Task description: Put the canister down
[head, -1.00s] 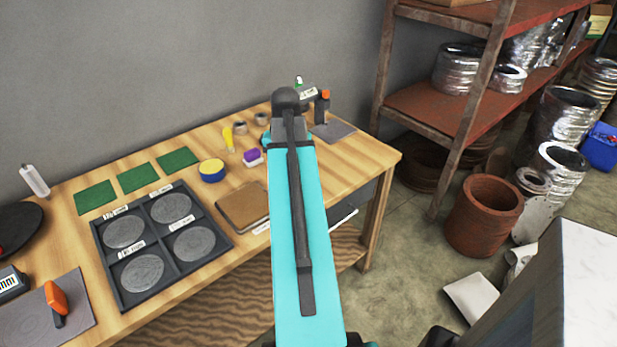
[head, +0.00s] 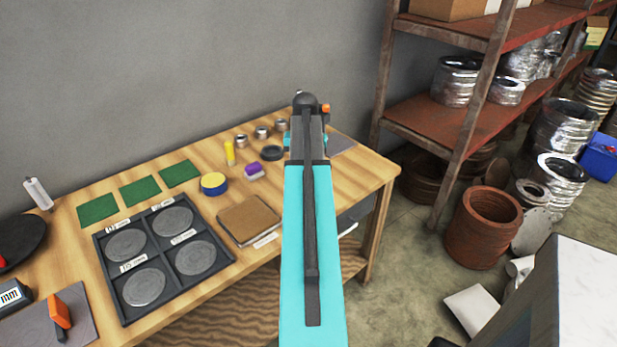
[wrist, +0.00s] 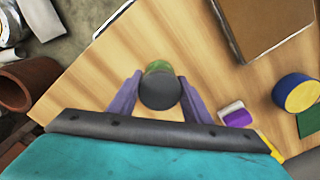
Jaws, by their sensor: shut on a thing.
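The canister (wrist: 160,90) is a short cylinder with a dark round end facing the wrist camera and a green part beyond it. My gripper (wrist: 160,78) has its two grey-purple fingers closed on its sides. The wooden workbench (wrist: 105,72) lies beneath it in the wrist view. I cannot tell whether the canister touches the bench top. In the head view my teal arm reaches over the right part of the workbench (head: 360,172) and hides the canister and the fingers.
A brown board (head: 248,220), a purple-topped white block (head: 253,170), a blue-yellow roll (head: 213,184), a dark ring (head: 271,153) and several metal rings stand left of the arm. A rusty shelf (head: 440,125) stands right.

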